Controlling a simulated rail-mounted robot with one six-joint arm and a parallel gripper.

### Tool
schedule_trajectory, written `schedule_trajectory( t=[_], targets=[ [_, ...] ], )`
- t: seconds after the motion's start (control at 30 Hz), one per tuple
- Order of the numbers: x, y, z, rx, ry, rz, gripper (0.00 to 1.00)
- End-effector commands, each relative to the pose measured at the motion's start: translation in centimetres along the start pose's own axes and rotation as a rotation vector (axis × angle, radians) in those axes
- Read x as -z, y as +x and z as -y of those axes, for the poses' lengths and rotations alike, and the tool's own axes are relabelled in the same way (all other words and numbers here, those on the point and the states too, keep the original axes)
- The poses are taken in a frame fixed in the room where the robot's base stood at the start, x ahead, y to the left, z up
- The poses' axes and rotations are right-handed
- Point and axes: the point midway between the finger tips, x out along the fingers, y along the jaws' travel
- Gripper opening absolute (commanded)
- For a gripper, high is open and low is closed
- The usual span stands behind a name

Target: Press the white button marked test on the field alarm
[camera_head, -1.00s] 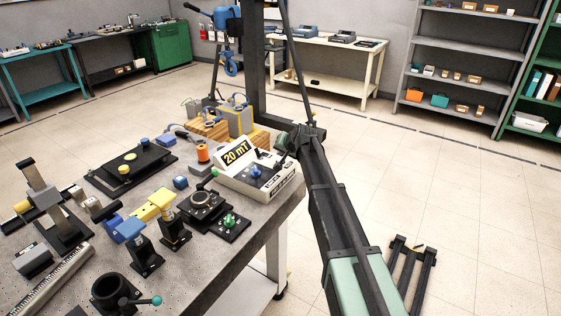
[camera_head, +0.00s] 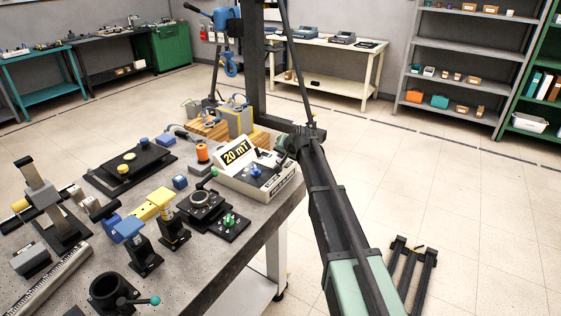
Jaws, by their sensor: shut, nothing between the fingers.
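The field alarm (camera_head: 243,181) is a pale box with a sloped front and a dark display reading "20 mT". My gripper (camera_head: 279,163) is at the far end of my arm, over the right part of the alarm's panel. It is shut and empty. I cannot tell whether its tips touch the alarm.
The floor right of the bench is mostly clear.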

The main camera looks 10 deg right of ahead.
Motion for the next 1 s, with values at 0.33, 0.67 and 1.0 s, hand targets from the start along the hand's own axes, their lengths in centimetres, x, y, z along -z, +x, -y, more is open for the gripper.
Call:
schedule_trajectory(
  t=[0.33, 0.67, 1.0],
  targets=[
    [-0.3, 0.3, -0.2, 0.0, 0.0, 0.0, 0.0],
    [-0.3, 0.4, -0.3, 0.0, 0.0, 0.0, 0.0],
    [0.5, -0.6, 0.5, 0.0, 0.0, 0.0, 0.0]
  ],
)
